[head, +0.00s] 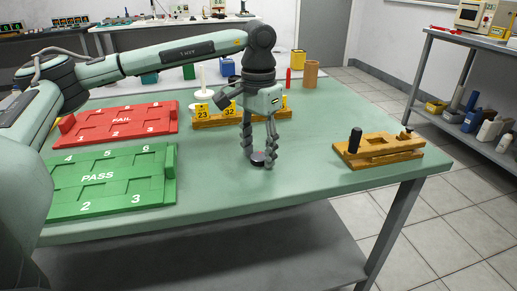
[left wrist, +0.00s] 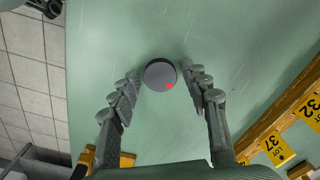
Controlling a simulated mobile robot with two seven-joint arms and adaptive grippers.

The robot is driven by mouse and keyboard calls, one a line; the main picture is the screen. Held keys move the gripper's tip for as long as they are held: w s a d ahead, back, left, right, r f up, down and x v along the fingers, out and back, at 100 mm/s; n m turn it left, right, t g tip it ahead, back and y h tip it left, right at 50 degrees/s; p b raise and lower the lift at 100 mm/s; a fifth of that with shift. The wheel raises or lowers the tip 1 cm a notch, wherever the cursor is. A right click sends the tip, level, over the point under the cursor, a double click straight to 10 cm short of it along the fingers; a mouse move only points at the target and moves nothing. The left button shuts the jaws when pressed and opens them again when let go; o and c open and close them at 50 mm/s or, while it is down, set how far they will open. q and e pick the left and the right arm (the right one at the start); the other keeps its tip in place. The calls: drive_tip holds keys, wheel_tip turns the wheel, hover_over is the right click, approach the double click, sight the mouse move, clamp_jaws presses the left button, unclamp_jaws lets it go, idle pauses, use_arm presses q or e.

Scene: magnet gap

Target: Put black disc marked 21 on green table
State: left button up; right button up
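A dark round disc (head: 258,157) lies flat on the green table (head: 300,190). In the left wrist view the disc (left wrist: 160,75) is dark grey with a red dot near its edge; no number 21 can be read on it. My left gripper (head: 258,163) points down over the disc with its fingers apart. In the left wrist view the two fingertips (left wrist: 161,85) stand either side of the disc, with gaps between them and it. My right gripper is not in view.
A wooden fixture (head: 378,152) with a black knob stands to the right. A wooden rack (head: 205,122) with yellow number tags is behind the gripper. Red FAIL (head: 122,123) and green PASS (head: 110,178) trays lie left. The table's front is clear.

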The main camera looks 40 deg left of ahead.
sight(258, 157)
use_arm(q)
drive_tip(key=shift+r, duration=0.1)
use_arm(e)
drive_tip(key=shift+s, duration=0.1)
use_arm(q)
drive_tip(key=shift+r, duration=0.2)
wheel_tip(258, 157, up, 12)
drive_tip(key=shift+f+p, duration=0.15)
drive_tip(key=shift+p, duration=0.2)
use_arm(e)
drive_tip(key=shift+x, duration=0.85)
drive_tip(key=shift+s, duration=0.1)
